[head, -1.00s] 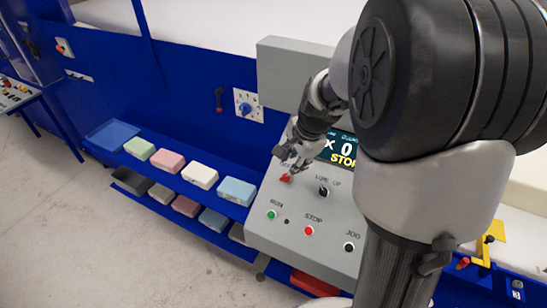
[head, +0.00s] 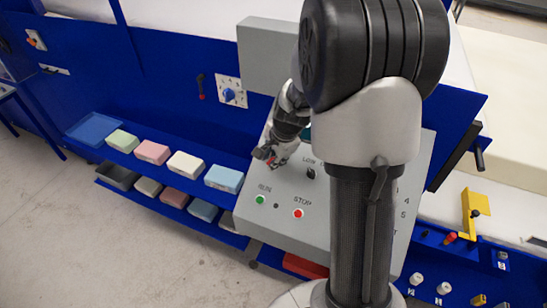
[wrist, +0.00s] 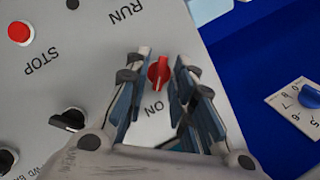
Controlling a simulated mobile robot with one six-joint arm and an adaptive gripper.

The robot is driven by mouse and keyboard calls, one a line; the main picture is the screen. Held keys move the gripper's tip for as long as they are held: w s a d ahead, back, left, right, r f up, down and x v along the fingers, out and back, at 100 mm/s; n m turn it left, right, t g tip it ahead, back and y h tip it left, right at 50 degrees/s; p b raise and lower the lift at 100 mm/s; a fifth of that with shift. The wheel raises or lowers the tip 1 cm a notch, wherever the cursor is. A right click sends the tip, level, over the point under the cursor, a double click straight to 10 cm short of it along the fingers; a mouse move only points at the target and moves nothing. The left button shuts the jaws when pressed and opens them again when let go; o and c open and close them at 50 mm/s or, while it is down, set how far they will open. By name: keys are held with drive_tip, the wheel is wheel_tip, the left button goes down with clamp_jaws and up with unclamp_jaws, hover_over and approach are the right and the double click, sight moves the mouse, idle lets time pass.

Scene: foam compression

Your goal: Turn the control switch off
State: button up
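The control switch is a small red rotary knob (wrist: 158,73) on the sloping grey control panel (wrist: 85,55), with the word ON printed beside it in the wrist view. My gripper (wrist: 161,62) is open, with one finger on each side of the red knob. A gap shows between the knob and each finger, and I cannot tell how deep the fingertips reach. In the head view my gripper (head: 271,157) is low over the panel's left part and mostly hides the knob.
A green RUN button (head: 260,199), a red STOP button (head: 298,213) and a black knob (head: 311,173) are close by on the panel. A blue rotary dial (head: 229,94) is on the blue wall. Shelves with coloured foam blocks (head: 186,166) stand at left.

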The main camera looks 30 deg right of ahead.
clamp_jaws()
